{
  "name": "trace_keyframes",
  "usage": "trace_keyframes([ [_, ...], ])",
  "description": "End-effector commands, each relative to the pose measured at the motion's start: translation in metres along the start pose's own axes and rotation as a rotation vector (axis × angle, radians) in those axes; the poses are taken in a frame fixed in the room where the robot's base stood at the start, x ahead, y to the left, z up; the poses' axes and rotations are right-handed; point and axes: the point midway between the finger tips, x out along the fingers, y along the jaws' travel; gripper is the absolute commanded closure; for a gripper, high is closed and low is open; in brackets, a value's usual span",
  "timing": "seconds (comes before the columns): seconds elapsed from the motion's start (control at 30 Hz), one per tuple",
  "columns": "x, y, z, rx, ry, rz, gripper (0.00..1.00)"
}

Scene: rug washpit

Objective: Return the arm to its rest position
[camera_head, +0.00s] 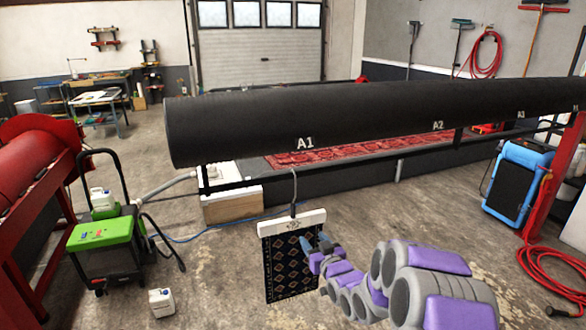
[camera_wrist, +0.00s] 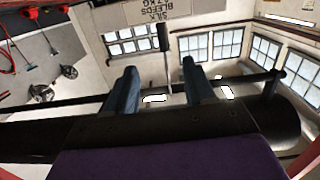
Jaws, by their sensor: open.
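My arm, purple and grey, reaches in from the lower right of the head view. My gripper (camera_head: 319,243) is at its far end, with the dark fingertips in front of the right side of a small dark patterned rug (camera_head: 285,272). The rug hangs from a white bar (camera_head: 280,226) on a hook below the black roller (camera_head: 350,118), near the A1 mark. I cannot tell whether the fingers touch the rug. In the wrist view my gripper (camera_wrist: 160,88) shows two blue-grey fingers spread apart with nothing clearly held between them.
A green and black wheeled machine (camera_head: 103,250) and a white jug (camera_head: 161,302) stand at left, beside a red machine (camera_head: 35,165). A blue unit (camera_head: 517,183) and a red hose (camera_head: 550,270) are at right. Bare concrete floor lies between. A sign (camera_wrist: 168,10) appears inverted in the wrist view.

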Motion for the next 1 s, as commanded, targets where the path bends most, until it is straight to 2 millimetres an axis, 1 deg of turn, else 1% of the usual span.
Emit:
trace_keyframes([
  [0.03,-0.005,0.000,-0.005,-0.007,-0.033,0.006,0.46],
  [0.13,-0.021,0.001,-0.006,-0.018,-0.152,0.029,0.46],
  [0.27,-0.053,0.002,-0.004,-0.027,-0.333,0.067,0.46],
  [0.37,-0.083,0.002,-0.003,-0.027,-0.468,0.097,0.46],
  [0.47,-0.120,0.000,-0.001,-0.017,-0.602,0.127,0.46],
  [0.5,-0.136,-0.002,-0.001,-0.011,-0.656,0.139,0.46],
  [0.57,-0.162,-0.005,0.000,0.000,-0.736,0.156,0.46],
  [0.6,-0.180,-0.008,0.001,0.007,-0.791,0.166,0.46],
  [0.67,-0.208,-0.012,0.002,0.022,-0.871,0.182,0.46],
  [0.7,-0.227,-0.016,0.002,0.033,-0.923,0.192,0.46],
  [0.77,-0.257,-0.022,0.002,0.051,-1.003,0.204,0.46],
  [0.8,-0.277,-0.027,0.002,0.066,-1.053,0.212,0.46],
  [0.87,-0.309,-0.036,0.002,0.089,-1.133,0.222,0.46],
  [0.9,-0.330,-0.042,0.001,0.105,-1.182,0.227,0.46],
  [0.97,-0.363,-0.052,0.000,0.132,-1.262,0.232,0.46],
  [1.0,-0.384,-0.060,-0.001,0.150,-1.311,0.234,0.46],
])
